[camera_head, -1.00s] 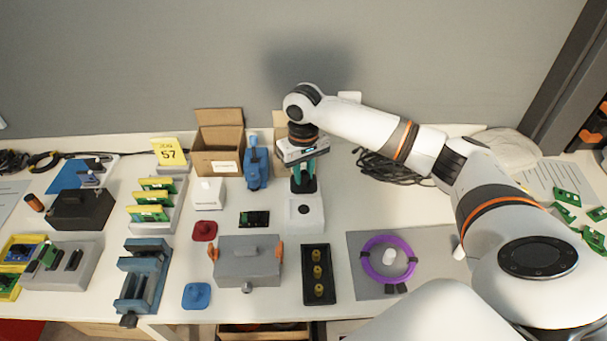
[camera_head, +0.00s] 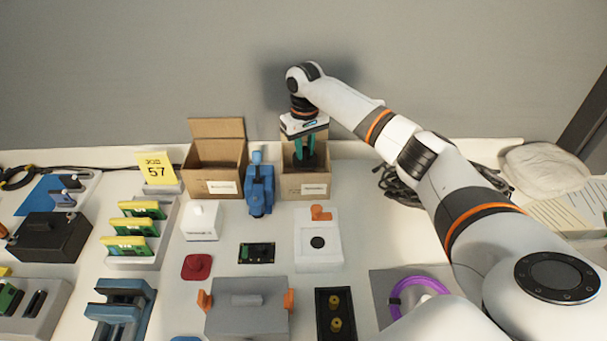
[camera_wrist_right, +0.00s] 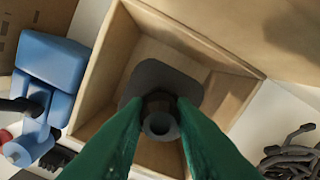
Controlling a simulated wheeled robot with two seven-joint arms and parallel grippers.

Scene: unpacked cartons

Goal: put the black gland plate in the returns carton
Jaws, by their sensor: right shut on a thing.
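My right gripper (camera_head: 304,160) is pointing down over the right-hand open carton (camera_head: 290,190). In the right wrist view its green fingers (camera_wrist_right: 160,108) are shut on the black gland plate (camera_wrist_right: 158,76), gripping a round, hollow boss in its middle. The plate is dark, with rounded corners, and is framed by the walls of the carton (camera_wrist_right: 96,112). How deep it hangs is hard to tell. A second open carton (camera_head: 215,180) stands to the left. Both have white labels, too small for me to read. My left gripper is not in view.
A blue tool-like device (camera_head: 260,188) stands between the cartons. A white box (camera_head: 318,255) with an orange latch stands in front of the right-hand carton. Black cables (camera_head: 400,188) lie to its right. A grey wall is close behind.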

